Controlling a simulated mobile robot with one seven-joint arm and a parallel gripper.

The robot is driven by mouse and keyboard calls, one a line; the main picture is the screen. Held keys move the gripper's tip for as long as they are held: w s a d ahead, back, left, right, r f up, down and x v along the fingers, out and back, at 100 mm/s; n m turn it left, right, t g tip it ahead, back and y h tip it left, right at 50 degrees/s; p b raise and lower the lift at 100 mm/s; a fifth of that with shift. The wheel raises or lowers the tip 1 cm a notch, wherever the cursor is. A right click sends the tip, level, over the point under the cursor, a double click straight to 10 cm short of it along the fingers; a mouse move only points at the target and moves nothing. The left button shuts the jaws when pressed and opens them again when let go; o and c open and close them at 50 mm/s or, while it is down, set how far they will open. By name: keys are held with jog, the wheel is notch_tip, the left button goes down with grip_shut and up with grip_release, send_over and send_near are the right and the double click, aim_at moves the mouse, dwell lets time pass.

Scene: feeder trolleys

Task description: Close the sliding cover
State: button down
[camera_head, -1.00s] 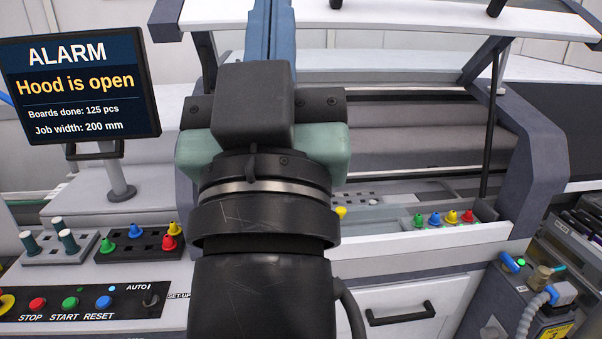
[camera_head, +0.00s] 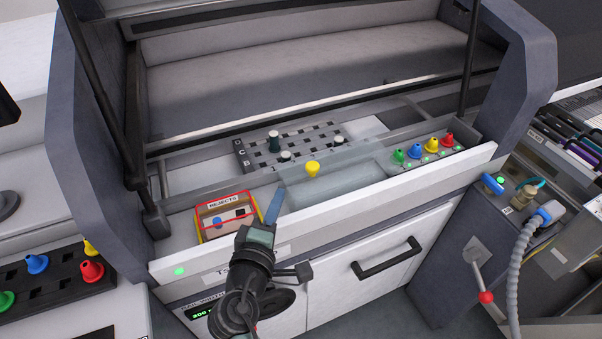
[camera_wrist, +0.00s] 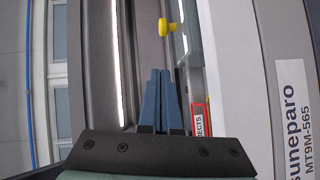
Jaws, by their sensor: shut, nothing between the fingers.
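The sliding cover (camera_head: 350,163) is a clear pane over the middle of the trough along the machine's front ledge. A yellow knob (camera_head: 312,169) stands on its left part; it also shows in the wrist view (camera_wrist: 167,27). My gripper (camera_head: 278,198) has its blue fingers together, left of the knob and apart from it. In the wrist view my gripper (camera_wrist: 160,73) points towards the knob, with nothing between the fingers. The open rejects bin (camera_head: 199,222) is left of the fingers, not under the pane.
Several coloured nozzles (camera_head: 430,148) stand right of the cover. A slotted plate (camera_head: 260,157) with pegs lies behind it. The raised hood's struts (camera_head: 103,105) flank the opening. A drawer handle (camera_head: 387,258) sticks out below the ledge.

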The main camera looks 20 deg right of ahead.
aim_at(301, 187)
jog(key=w+d, duration=0.1)
jog(key=d, duration=0.1)
jog(key=w+d, duration=0.2)
jog(key=w+d+f, duration=0.1)
jog(key=w+d, duration=0.1)
jog(key=shift+w+p, duration=0.2)
jog(key=shift+p, duration=0.2)
jog(key=shift+w+d+f, duration=0.1)
jog(key=shift+d+f, duration=0.1)
jog(key=shift+d, duration=0.25)
jog(key=shift+d, duration=0.1)
